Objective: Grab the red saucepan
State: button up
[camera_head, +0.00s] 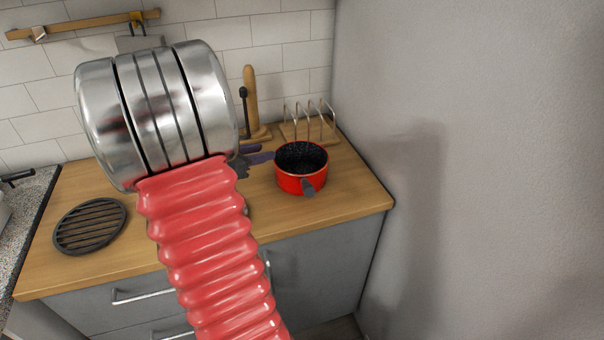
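The red saucepan (297,182) stands upright on the wooden counter, right of the middle of the view. Its inside is dark and speckled and looks empty. Its short grey handle (309,187) points toward me. My gripper (267,151) shows only partly, just left of the saucepan, behind my large silver and red arm. Two dark purple fingers reach right toward the pan's left side, with a small gap between them. Nothing shows between them. Whether a finger touches the pan is unclear.
A metal rack (316,122) stands close behind the saucepan. A wooden upright holder (251,98) is at the tiled wall. A round black trivet (90,227) lies at the counter's left. A grey wall (480,150) bounds the right. The wooden counter (345,195) is clear right of the pan.

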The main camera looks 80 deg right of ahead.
aim_at(284, 147)
jog(key=shift+x, duration=2.65)
jog(key=shift+x, duration=2.65)
jog(key=shift+c, duration=0.3)
grip_shut()
jog(key=shift+r, duration=0.1)
